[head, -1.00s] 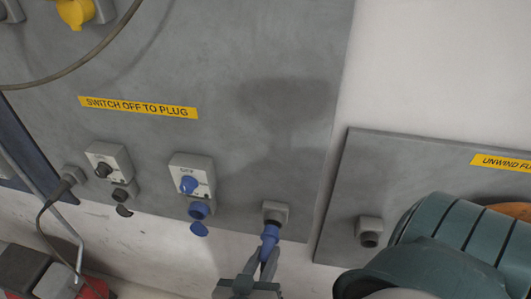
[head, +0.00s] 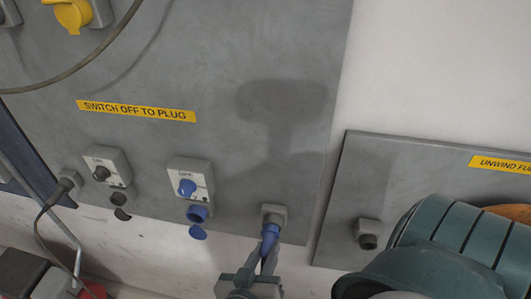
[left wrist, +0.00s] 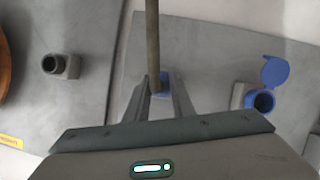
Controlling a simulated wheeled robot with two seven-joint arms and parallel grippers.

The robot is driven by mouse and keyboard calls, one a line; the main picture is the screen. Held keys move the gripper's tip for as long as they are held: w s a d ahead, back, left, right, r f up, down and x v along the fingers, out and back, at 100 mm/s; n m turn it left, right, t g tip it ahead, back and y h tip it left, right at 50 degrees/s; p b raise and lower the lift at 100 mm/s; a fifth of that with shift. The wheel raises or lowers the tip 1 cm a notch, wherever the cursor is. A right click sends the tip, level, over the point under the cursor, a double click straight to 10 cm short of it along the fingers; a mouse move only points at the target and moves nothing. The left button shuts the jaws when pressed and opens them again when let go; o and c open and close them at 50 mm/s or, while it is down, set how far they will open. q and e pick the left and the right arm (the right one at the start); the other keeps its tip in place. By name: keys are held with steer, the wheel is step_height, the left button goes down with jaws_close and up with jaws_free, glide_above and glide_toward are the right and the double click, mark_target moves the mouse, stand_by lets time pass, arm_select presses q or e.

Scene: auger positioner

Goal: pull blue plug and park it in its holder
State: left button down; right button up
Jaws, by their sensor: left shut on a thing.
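The blue plug (head: 270,238) is at the grey holder (head: 273,213) low on the panel, its upper end up against or inside the holder's mouth; how deep it sits I cannot tell. My left gripper (head: 265,262) comes from below, shut on the plug. In the left wrist view the plug (left wrist: 164,79) shows between the fingers (left wrist: 162,88), with a dark cable (left wrist: 152,35) running up past them and hiding part of it. The blue socket (head: 197,213), left of the holder, is empty with its lid (head: 198,232) hanging open. Its blue switch (head: 187,187) is above. My right gripper is not in view.
The wall between the panels is bare.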

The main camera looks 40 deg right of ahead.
arm_select(q)
steer(key=shift+w+d+r, duration=0.1)
steer(key=shift+w+d, duration=0.35)
steer(key=shift+d, duration=0.15)
steer(key=c, duration=1.4)
jaws_free()
steer(key=shift+c, duration=0.2)
steer(key=shift+a, duration=0.15)
steer(key=shift+s+a+r+b, duration=0.1)
steer(key=shift+s+a+b, duration=0.25)
steer(key=shift+a, duration=0.15)
steer(key=b+v, duration=0.2)
steer(key=v, duration=0.8)
steer(key=shift+a+r, duration=0.15)
steer(key=shift+r, duration=0.05)
